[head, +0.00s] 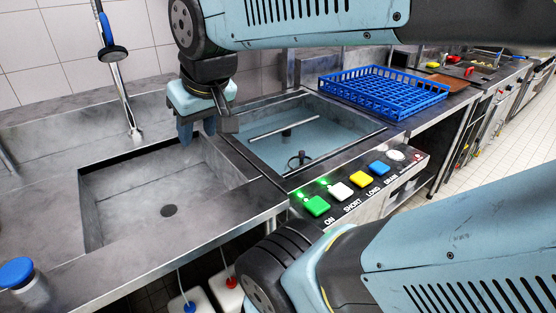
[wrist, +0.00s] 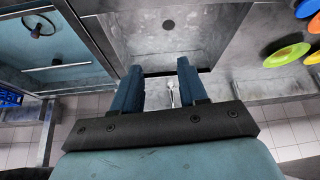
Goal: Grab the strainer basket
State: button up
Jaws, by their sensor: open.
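A small dark round piece with an upright stem, which looks like the strainer basket (head: 299,159), sits at the near end of the water-filled wash tank (head: 352,156). It also shows at the upper left of the wrist view (wrist: 38,29), off to one side of my fingers. How deep it sits in the tank is hard to tell. My gripper (head: 196,138) points down over the sink's back right side, left of the tank. In the wrist view my gripper (wrist: 158,67) is open, with nothing between its blue fingers.
The empty sink (head: 120,205) has a dark drain (head: 169,210). Coloured buttons (head: 360,179) line the tank's front. A tap (head: 133,110) rises behind the sink. Coloured plates (wrist: 288,55) lie at right.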

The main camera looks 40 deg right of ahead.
jog(key=shift+d, duration=0.2)
jog(key=shift+o, duration=1.3)
jog(key=shift+w+d, duration=0.2)
jog(key=w+d+f+n+g+h, duration=0.1)
jog(key=w+d+f+g+h, duration=0.2)
jog(key=w+d, duration=0.4)
jog(key=n+g+h, duration=0.7)
jog(key=n+g, duration=0.1)
jog(key=g, duration=0.3)
send_near(300, 152)
jog(key=s+d, duration=0.3)
jog(key=shift+d+f+n, duration=0.2)
jog(key=shift+d+f, duration=0.05)
jog(key=shift+f, duration=0.2)
jog(key=shift+d+f+n, duration=0.2)
jog(key=shift+d+f, duration=0.1)
jog(key=shift+f, duration=0.2)
jog(key=shift+f+x, duration=0.1)
jog(key=shift+x, duration=1.75)
jog(key=shift+f+x, duration=0.15)
jog(key=shift+x, duration=1.7)
jog(key=shift+a, duration=0.15)
